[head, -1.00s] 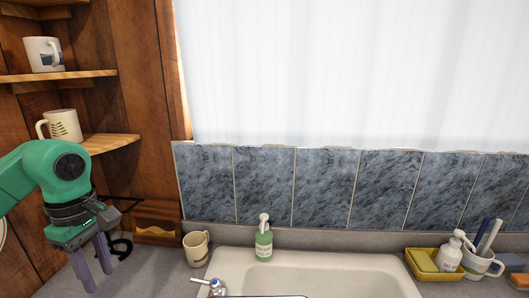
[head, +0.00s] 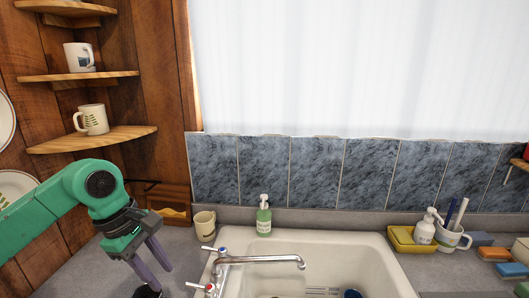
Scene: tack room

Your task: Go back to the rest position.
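My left gripper (head: 160,272) comes in from the left in the head view. Its two dark purple-grey fingers point down and to the right, over the counter left of the sink. The fingers stand apart with a gap between them, and nothing shows held in it. A dark round object (head: 147,291) lies just below the fingertips at the bottom edge; I cannot tell whether they touch. My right gripper does not show.
The sink (head: 330,248) with its tap (head: 262,260) stands right of the gripper. A beige mug (head: 204,225) and green soap bottle (head: 264,217) stand behind it. A yellow tray (head: 402,246) and white mug (head: 449,238) are at right. Wooden corner shelves (head: 95,140) hang above the arm.

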